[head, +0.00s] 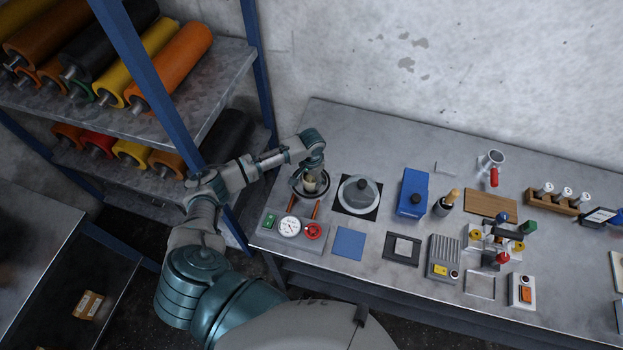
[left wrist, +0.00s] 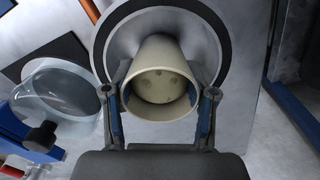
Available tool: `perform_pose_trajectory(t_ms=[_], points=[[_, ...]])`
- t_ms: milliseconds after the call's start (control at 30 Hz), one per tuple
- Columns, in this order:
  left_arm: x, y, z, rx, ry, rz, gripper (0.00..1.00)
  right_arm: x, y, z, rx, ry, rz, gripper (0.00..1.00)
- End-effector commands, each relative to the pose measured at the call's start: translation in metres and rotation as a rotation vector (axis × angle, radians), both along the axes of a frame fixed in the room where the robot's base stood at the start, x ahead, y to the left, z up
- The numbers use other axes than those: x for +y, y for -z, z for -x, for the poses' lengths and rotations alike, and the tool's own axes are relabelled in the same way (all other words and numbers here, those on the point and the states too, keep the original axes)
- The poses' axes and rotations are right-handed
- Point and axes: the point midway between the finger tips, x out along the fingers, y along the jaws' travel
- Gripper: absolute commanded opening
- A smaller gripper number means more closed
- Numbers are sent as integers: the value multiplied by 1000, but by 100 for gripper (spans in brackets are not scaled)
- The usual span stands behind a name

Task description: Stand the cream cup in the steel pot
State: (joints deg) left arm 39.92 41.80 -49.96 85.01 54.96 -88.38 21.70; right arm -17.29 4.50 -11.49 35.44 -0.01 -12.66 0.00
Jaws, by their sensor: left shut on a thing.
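The cream cup (head: 310,184) is upright at the steel pot (head: 297,187), near the left end of the bench. In the left wrist view the cup (left wrist: 158,84) shows its open mouth, with the round grey pot (left wrist: 207,38) and its dark rim around and behind it. My left gripper (head: 315,170) is over the pot, its fingers shut on both sides of the cup; the fingers also show in the left wrist view (left wrist: 164,100). The cup's base is hidden, so I cannot tell whether it touches the pot's floor. My right gripper is not in view.
A round lid with a dark knob (head: 358,193) lies on a black mat right of the pot. A gauge panel (head: 289,227) is in front of the pot. A blue box (head: 412,193) and a multi-handled fixture (head: 497,240) stand farther right. Roller shelves (head: 190,110) rise at left.

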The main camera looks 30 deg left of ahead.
Motion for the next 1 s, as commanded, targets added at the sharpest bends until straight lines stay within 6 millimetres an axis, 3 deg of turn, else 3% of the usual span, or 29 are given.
perform_pose_trajectory(t_ms=[267, 300, 400, 767, 867, 1000], points=[[0, 4, -1, -2, 0, 0, 15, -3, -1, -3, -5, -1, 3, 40], [0, 5, 0, -2, 0, 0, 61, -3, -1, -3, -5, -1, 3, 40], [0, 5, 0, -1, 0, -1, 82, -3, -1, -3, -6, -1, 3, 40], [-1, 1, -1, -1, 0, -1, 82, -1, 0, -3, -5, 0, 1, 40], [-1, -10, -1, -4, 0, 1, 82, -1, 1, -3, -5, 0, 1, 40], [0, -39, -2, -6, 1, 1, 82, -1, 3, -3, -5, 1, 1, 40]])
